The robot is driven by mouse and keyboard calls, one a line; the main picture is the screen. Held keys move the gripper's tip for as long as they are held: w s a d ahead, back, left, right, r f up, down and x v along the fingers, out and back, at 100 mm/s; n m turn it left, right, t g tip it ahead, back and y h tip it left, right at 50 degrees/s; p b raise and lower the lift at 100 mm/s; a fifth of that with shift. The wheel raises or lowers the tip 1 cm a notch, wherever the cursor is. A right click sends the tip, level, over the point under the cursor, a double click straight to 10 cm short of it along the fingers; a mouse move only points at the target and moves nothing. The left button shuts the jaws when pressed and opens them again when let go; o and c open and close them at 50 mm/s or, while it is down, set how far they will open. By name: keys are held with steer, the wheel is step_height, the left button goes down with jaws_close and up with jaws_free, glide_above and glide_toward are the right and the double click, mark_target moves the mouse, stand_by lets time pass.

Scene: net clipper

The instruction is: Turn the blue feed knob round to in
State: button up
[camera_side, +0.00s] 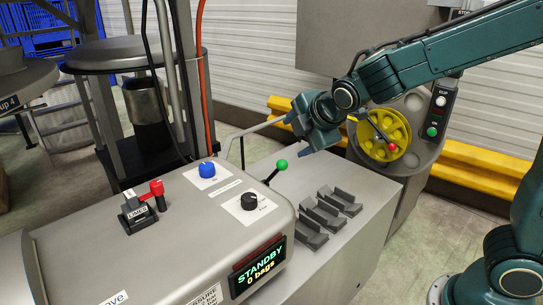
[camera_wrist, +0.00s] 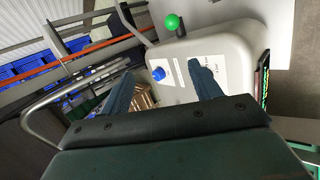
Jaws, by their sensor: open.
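The blue feed knob (camera_side: 207,169) sits on a white label plate on top of the grey machine housing in the side view. In the wrist view the blue knob (camera_wrist: 158,73) shows between my two fingers, farther off, near the edge of the housing. My gripper (camera_side: 297,122) is in the air, to the right of the knob and higher in the side picture, apart from it. It also shows in the wrist view (camera_wrist: 160,78) with its two fingers spread and nothing between them. The knob's pointer and its label text are too small to read.
A black knob (camera_side: 249,201), a green-ball lever (camera_side: 282,165) and a red-handled lever (camera_side: 157,188) stand on the housing. A bent metal rod (camera_side: 245,132) rises behind it. The display (camera_side: 258,268) reads "STANDBY 0 bags". Grey clip holders (camera_side: 325,212) and a yellow wheel (camera_side: 384,135) are to the right.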

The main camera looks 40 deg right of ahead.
steer(key=w+a+f+n+t, duration=0.2)
steer(key=w+a+f+n, duration=0.3)
steer(key=w+n, duration=0.3)
steer(key=n+t, duration=0.3)
steer(key=n, duration=0.7)
glide_toward(208, 167)
steer(key=shift+s+a+r, duration=0.2)
steer(key=shift+s+r, duration=0.2)
steer(key=shift+s, duration=0.15)
steer(key=shift+s+a+r, duration=0.2)
steer(key=shift+s+r, duration=0.15)
steer(key=shift+s, duration=0.2)
steer(key=shift+m, duration=0.3)
steer(key=shift+f+x, duration=0.15)
steer(key=shift+x, duration=3.3)
steer(key=shift+f+x, duration=0.15)
steer(key=shift+x, duration=3.3)
steer(key=shift+s+d, duration=0.15)
steer(key=c, duration=1)
